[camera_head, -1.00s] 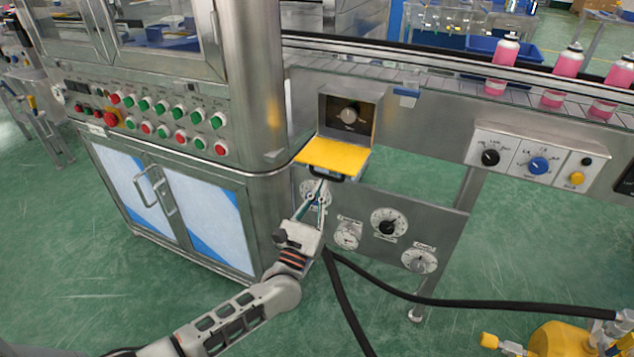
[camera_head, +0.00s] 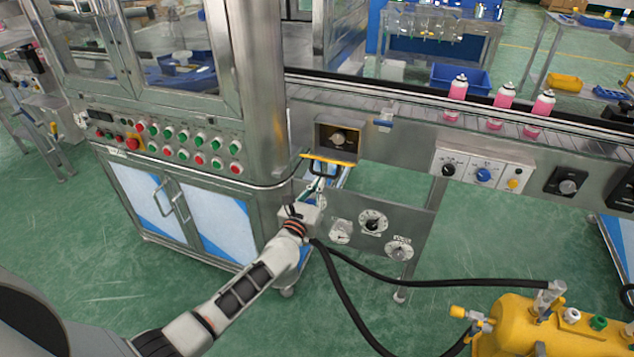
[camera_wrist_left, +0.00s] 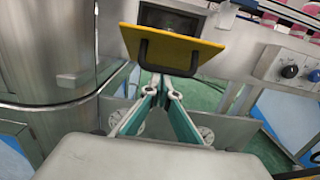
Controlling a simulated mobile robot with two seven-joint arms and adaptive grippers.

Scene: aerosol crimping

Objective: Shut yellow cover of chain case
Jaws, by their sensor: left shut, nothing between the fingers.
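The yellow cover (camera_head: 330,158) of the chain case (camera_head: 337,138) is partly raised and looks nearly edge-on in the head view. The case's opening with its dark inside and a knob shows above it. In the left wrist view the cover (camera_wrist_left: 178,44) shows its outer face with a black handle (camera_wrist_left: 150,62), and part of the opening shows above its top edge. My left gripper (camera_head: 319,180) is shut and empty, just below the handle. In the wrist view its fingertips (camera_wrist_left: 164,80) point at the cover's lower part; I cannot tell whether they touch. My right gripper is out of view.
A steel cabinet with buttons (camera_head: 180,145) stands close on the left. A panel with dials (camera_head: 372,222) is below right of the case. A conveyor with pink cans (camera_head: 495,108) runs behind. Black hoses (camera_head: 430,283) lead to a yellow tank (camera_head: 540,325).

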